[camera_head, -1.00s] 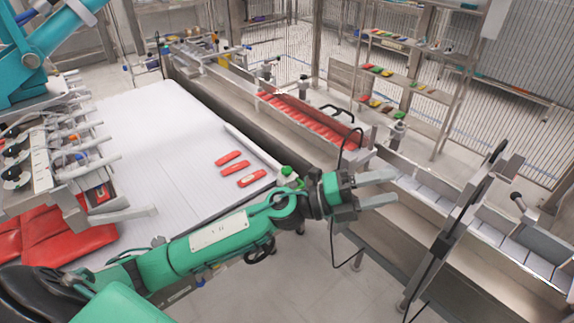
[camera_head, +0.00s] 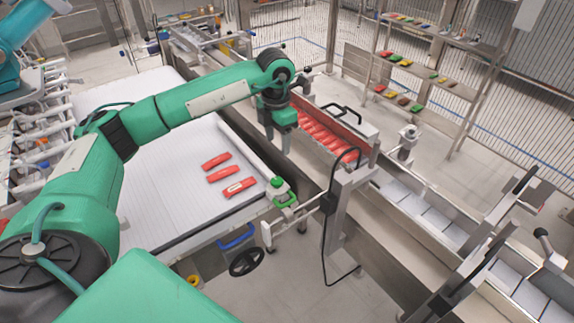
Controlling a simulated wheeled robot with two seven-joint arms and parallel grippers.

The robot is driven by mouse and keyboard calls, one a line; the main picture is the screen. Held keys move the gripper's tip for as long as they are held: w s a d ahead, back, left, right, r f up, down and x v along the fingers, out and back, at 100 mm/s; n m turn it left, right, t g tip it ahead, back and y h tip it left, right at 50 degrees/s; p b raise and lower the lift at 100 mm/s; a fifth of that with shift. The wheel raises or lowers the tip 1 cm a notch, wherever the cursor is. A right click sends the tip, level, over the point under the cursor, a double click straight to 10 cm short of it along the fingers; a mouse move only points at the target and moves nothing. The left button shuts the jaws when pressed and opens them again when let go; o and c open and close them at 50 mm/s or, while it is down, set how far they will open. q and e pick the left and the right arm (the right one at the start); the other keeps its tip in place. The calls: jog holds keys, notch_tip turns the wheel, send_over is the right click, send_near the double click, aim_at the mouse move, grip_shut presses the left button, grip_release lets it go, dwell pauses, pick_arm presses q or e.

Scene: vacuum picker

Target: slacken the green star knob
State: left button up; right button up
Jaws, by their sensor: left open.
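A small green knob (camera_head: 277,183) sits at the near right corner of the white table, on the side facing the conveyor. Its star shape is too small to make out. A green handle (camera_head: 287,200) shows just below it. My left gripper (camera_head: 283,128) hangs from the green arm above and beyond the knob, pointing down beside the conveyor's near wall. It is open, holds nothing visible, and is apart from the knob. Its fingertips are partly hard to tell from the metal behind. My right gripper is out of the picture.
Several red packs (camera_head: 240,187) lie on the white table (camera_head: 165,200). A blue handle (camera_head: 236,238) and a black handwheel (camera_head: 246,262) are at its near edge. The conveyor (camera_head: 395,205) with red packs runs along the right. A metal post with a cable (camera_head: 345,200) stands right of the knob.

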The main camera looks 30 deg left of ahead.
pick_arm(q)
jog(key=p, duration=0.3)
send_over(277, 180)
notch_tip(277, 180, down, 8)
jog(key=shift+f, duration=0.1)
notch_tip(277, 180, down, 4)
jog(key=shift+s+r+p, duration=0.1)
jog(key=shift+r+p, duration=0.05)
jog(key=shift+p, duration=0.5)
jog(key=shift+f, duration=0.65)
jog(key=c, duration=0.9)
jog(key=shift+c, duration=0.3)
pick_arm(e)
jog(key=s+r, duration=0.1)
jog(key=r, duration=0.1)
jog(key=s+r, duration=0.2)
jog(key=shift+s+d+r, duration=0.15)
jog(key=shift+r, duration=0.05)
